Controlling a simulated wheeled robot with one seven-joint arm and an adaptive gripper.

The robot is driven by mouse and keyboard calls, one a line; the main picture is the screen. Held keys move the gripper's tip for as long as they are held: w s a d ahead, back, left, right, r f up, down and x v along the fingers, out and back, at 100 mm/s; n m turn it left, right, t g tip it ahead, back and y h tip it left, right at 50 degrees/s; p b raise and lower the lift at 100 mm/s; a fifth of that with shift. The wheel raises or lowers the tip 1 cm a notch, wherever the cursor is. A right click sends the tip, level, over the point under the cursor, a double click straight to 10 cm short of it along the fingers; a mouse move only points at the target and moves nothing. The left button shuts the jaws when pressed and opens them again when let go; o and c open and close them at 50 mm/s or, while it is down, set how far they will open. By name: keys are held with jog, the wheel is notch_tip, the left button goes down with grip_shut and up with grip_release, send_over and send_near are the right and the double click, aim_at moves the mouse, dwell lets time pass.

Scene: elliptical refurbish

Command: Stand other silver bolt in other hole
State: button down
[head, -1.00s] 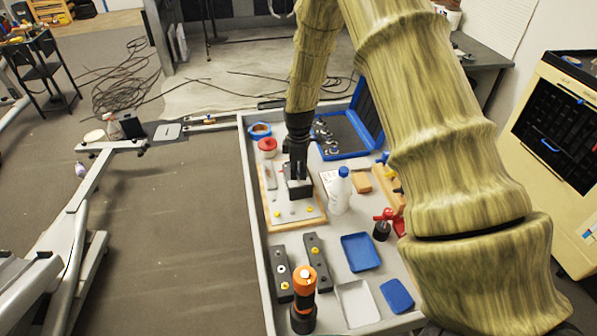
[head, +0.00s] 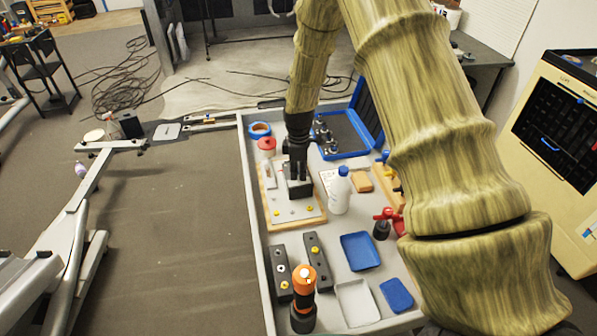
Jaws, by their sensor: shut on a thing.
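My gripper (head: 298,178) points down over the back of a metal plate on a wooden board (head: 308,222). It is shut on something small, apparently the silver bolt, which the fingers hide. A dark block (head: 300,190) stands on the plate right at the fingertips; I cannot tell whether they touch it. Small yellow and silver pieces sit on the front of the plate. In front lie two dark bars with holes, a left bar (head: 279,273) with light and yellow pieces and a right bar (head: 318,265) with a yellow piece.
A white bottle (head: 340,194) stands close right of the board. A blue tray (head: 360,252), a white tray (head: 356,304) and an open blue case (head: 345,152) share the grey-rimmed tabletop. My arm covers its right side.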

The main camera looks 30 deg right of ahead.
jog(key=shift+f, duration=0.4)
dwell(0.3)
jog(key=c, duration=1.4)
grip_release()
jog(key=shift+c, duration=0.2)
notch_tip(320, 180, up, 12)
